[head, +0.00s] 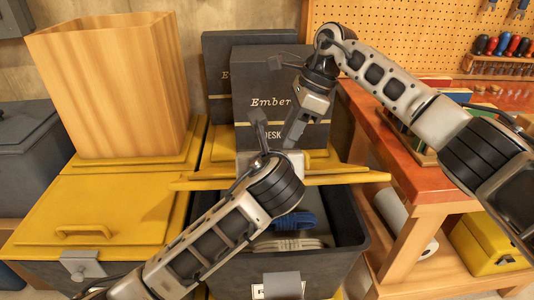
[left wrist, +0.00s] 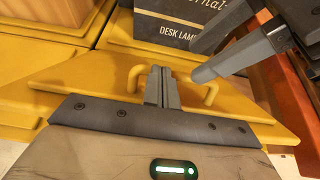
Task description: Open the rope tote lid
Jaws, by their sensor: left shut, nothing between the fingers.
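The rope tote (head: 345,262) is a dark grey bin at the front centre of the head view. A coil of blue rope and pale rope (head: 287,243) shows inside. Its yellow lid (head: 345,176) is raised off the front rim and seen nearly edge-on, so the tote stands open. In the left wrist view the lid (left wrist: 75,75) bears a yellow loop handle (left wrist: 212,93). My left gripper (left wrist: 161,88) is shut and empty, its fingers against or just before the handle, partly hiding it. My right gripper (head: 291,138) hangs above the lid; its jaw gap cannot be made out.
A closed yellow-lidded tote (head: 110,215) stands left, with a tall wooden box (head: 110,90) behind it. Dark lamp boxes (head: 265,100) stand behind the rope tote. A red-topped workbench (head: 400,150) borders the right, with a yellow case (head: 490,245) below.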

